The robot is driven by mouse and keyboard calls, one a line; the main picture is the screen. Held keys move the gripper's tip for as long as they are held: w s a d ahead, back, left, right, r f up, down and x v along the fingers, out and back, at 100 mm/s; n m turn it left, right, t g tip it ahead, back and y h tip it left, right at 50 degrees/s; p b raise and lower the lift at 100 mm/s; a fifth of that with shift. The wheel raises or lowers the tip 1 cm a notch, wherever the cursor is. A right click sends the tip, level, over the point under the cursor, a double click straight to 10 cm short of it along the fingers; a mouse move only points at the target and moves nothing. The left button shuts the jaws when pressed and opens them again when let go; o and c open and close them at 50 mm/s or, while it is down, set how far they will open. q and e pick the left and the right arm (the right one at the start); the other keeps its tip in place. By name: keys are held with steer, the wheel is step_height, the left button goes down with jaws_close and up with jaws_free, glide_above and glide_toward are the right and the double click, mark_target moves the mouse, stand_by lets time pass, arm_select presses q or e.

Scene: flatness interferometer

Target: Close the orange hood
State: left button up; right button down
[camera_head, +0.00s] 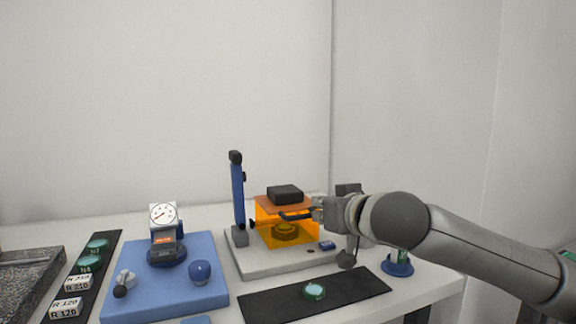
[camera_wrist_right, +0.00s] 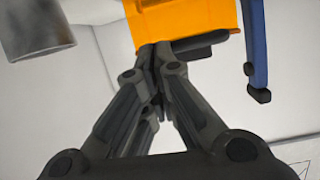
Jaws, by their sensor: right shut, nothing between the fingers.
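The orange hood (camera_head: 268,232) is a see-through box on the pale instrument base (camera_head: 270,262), with a dark block (camera_head: 285,194) on top. A dark round part shows through its front wall. A dark bar handle (camera_head: 296,216) is on the hood's front. My right gripper (camera_head: 318,211) is at the hood's right front, close to the handle. In the right wrist view the fingers (camera_wrist_right: 154,48) are shut and empty, their tips at the edge of the hood (camera_wrist_right: 183,18) beside the dark handle (camera_wrist_right: 203,43). I cannot tell whether they touch. My left gripper is not in view.
A blue post (camera_head: 238,193) stands left of the hood. Further left is a blue plate (camera_head: 215,248) with a dial gauge (camera_head: 163,215). A black mat (camera_head: 350,287) with a teal disc (camera_head: 314,291) lies in front. A blue stand (camera_head: 398,267) is at right.

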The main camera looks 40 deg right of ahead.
arm_select(q)
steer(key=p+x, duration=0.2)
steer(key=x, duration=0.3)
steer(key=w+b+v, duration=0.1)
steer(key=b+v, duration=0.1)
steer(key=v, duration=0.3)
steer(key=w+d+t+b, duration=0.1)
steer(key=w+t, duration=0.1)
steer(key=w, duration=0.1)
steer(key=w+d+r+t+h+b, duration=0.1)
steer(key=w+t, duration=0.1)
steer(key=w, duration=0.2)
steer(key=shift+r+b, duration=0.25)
steer(key=shift+b, duration=0.05)
arm_select(e)
steer(key=s+a, duration=0.2)
steer(key=s, duration=0.7)
steer(key=shift+a, duration=0.2)
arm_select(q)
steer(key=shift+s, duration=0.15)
arm_select(e)
steer(key=shift+s, duration=0.1)
